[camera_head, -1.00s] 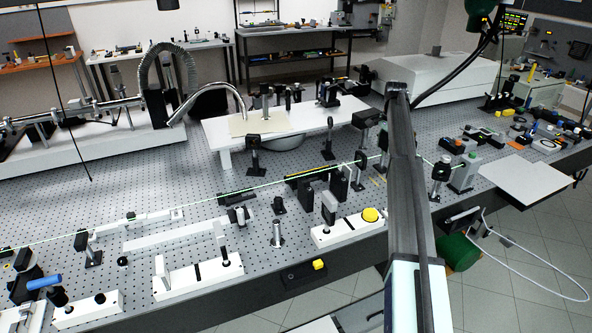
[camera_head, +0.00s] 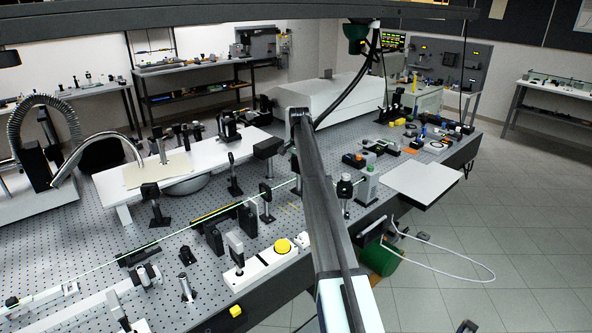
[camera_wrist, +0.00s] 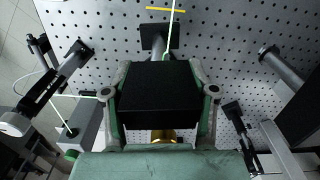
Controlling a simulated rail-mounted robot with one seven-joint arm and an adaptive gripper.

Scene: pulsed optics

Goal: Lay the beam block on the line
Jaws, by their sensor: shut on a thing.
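My gripper (camera_wrist: 160,105) is shut on a black block (camera_wrist: 160,92), which I take to be the beam block; it fills the space between the fingers in the wrist view. A thin green beam line (camera_wrist: 173,12) runs in from the top and passes out of sight behind a dark post-like part (camera_wrist: 153,38) beyond the block. A short yellow line (camera_wrist: 165,8) lies across it on the perforated table. In the head view the green beam (camera_head: 150,245) crosses the table; my arm hides the gripper. Contact between block and table cannot be told.
Posts and mounts stand close around, including a box with a green end (camera_wrist: 85,130) and a slanted post (camera_wrist: 282,68). A white panel (camera_head: 425,180) is at the right. The table (camera_head: 85,225) has bare patches at left.

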